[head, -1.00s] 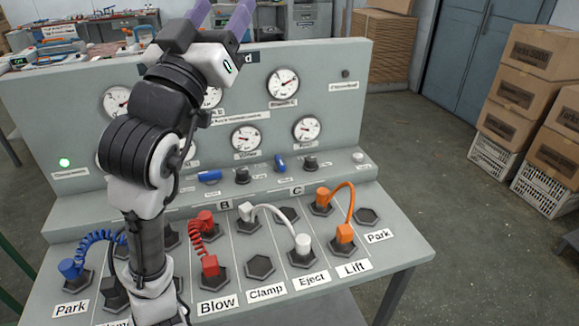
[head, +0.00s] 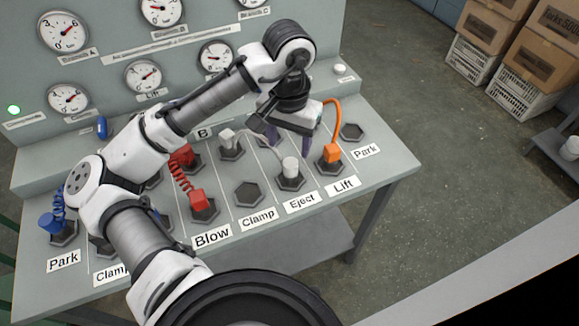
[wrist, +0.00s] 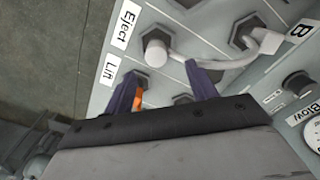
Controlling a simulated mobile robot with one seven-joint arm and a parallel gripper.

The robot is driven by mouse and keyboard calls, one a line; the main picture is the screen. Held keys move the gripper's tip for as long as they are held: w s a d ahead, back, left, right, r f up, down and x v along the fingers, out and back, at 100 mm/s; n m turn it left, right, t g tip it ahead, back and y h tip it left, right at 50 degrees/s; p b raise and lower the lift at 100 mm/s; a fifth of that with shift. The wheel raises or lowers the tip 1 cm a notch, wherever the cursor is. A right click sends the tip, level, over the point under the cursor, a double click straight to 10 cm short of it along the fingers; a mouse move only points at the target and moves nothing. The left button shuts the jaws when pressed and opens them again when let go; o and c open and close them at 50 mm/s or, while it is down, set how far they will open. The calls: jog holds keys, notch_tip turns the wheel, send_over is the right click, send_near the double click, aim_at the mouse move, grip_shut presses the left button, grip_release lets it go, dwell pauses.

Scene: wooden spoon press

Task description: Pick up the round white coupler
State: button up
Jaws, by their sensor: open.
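The round white coupler (head: 290,167) stands upright in the hexagonal socket above the Eject label. A white hose joins it to a squarer white coupler (head: 228,138) further back, under the B label. In the wrist view the round coupler (wrist: 156,48) lies just beyond my fingertips, roughly between their lines, and the squarer one (wrist: 268,41) is off to the right. My gripper (head: 291,146) is open and empty, with purple fingers pointing down just behind the round coupler and beside the orange hose. The wrist view also shows the fingers (wrist: 160,72) spread apart, not around the coupler.
An orange coupler (head: 331,153) with its hose stands close to the right, in the Lift socket. A red coiled hose (head: 182,178) and a blue coupler (head: 52,222) are to the left. The Clamp socket (head: 247,193) is empty. The gauge panel (head: 110,45) rises behind.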

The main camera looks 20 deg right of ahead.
aim_at(291, 162)
notch_tip(291, 162, down, 4)
jog(key=shift+f, duration=0.1)
jog(key=shift+s+d+f+p, duration=0.1)
jog(key=shift+f+p, duration=0.1)
jog(key=shift+f, duration=0.65)
jog(key=shift+s+a+f+p, duration=0.1)
jog(key=shift+f+p, duration=0.05)
jog(key=shift+f, duration=0.75)
jog(key=shift+s+d+f+p, duration=0.1)
jog(key=shift+f+p, duration=0.1)
jog(key=shift+f, duration=0.65)
jog(key=c, duration=1.1)
